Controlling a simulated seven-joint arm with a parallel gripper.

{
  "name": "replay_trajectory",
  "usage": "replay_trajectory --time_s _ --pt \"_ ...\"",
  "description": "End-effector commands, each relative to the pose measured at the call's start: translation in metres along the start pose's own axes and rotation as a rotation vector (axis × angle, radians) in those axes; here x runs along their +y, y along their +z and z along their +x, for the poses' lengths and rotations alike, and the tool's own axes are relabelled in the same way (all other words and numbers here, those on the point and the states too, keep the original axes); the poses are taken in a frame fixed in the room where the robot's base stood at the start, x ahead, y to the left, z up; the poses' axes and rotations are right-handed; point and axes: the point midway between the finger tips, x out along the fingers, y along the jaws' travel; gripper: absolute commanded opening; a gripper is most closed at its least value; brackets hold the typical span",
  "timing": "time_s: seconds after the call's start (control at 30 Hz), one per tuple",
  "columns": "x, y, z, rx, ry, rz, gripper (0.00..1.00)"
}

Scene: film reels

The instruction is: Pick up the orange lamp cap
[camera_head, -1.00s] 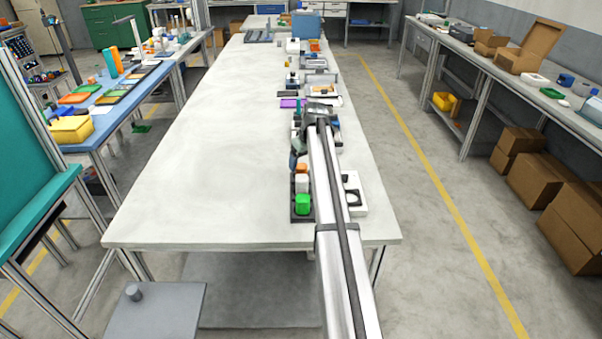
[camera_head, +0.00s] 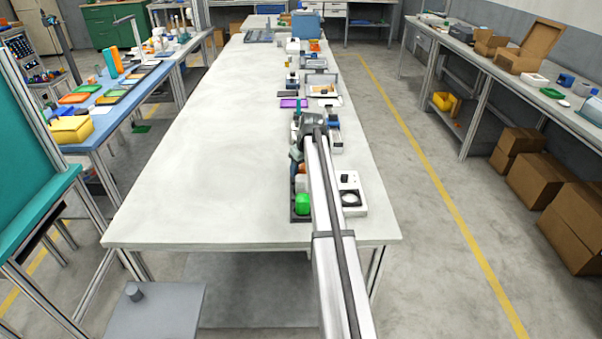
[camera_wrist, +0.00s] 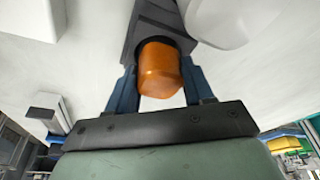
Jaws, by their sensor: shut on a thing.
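The orange lamp cap (camera_wrist: 160,72) sits between the two blue fingers of my gripper (camera_wrist: 161,84) in the wrist view, and the fingers are shut on it. Its far end is at the dark holder (camera_wrist: 152,22); I cannot tell whether it is clear of the holder. In the head view, my gripper (camera_head: 297,163) is at the far end of this holder (camera_head: 302,218), and only a sliver of the orange cap (camera_head: 301,169) shows beside my arm. A white cap (camera_head: 301,184) and a green cap (camera_head: 303,204) stand nearer in the same holder.
A white device with a dark ring (camera_head: 350,196) stands right of the holder, close to my arm. A purple tray (camera_head: 293,103) and other small items line the table's right side farther back. The left and middle of the white table (camera_head: 215,150) are clear.

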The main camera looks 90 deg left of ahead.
Motion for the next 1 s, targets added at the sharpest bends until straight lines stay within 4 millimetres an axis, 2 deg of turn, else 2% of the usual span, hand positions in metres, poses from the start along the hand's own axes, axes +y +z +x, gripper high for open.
replay_trajectory --time_s 0.03,0.2,0.57,0.77,1.0 --pt "0.0 0.0 0.0 0.0 0.0 0.0 0.35" --pt "0.0 0.0 0.0 0.0 0.0 0.0 0.2" --pt "0.0 -0.002 -0.005 0.0 0.0 0.0 0.2" --pt "0.0 -0.008 -0.026 0.001 0.001 0.0 0.2" --pt "0.001 -0.019 -0.066 0.002 0.001 -0.001 0.2"
